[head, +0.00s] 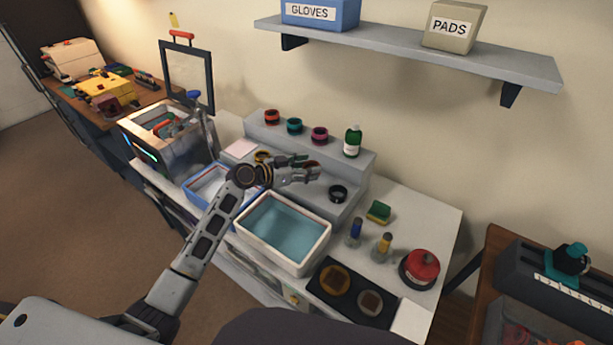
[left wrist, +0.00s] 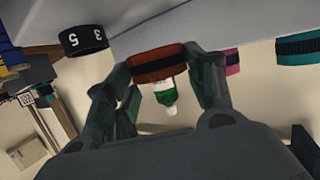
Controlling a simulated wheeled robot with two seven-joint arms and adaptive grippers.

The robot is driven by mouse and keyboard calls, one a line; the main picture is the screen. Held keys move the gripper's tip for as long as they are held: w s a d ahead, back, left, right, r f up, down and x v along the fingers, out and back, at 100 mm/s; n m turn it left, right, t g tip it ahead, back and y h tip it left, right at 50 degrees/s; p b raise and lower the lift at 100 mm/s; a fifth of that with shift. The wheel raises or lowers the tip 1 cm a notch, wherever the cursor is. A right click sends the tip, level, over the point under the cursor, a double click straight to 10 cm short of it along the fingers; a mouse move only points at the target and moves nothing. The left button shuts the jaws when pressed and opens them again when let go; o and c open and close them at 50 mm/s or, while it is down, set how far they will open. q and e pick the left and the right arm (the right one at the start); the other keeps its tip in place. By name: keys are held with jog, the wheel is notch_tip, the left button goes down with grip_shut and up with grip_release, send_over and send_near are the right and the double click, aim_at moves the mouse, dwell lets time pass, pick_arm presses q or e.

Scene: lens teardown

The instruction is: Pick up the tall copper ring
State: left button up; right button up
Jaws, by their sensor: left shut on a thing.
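My left gripper (head: 306,170) is over the grey stepped stand. In the left wrist view its fingers (left wrist: 160,75) are shut on a copper-brown ring with a dark band (left wrist: 157,63), one finger on each side. In the head view the fingers partly hide this copper ring (head: 312,164). I cannot tell whether the ring still touches the step. A black ring with white numbers (left wrist: 83,40) is beside it; it also stands on the lower step in the head view (head: 338,194). My right gripper is not in view.
The upper step (head: 340,160) holds red, teal (head: 295,126) and magenta (head: 319,135) rings and a green bottle (head: 352,142). A gold ring (head: 262,156) is by my left wrist. A water-filled tray (head: 325,235) lies in front. A shelf (head: 400,50) hangs above.

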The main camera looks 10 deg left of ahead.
pick_arm(q)
jog(key=shift+r, duration=2.25)
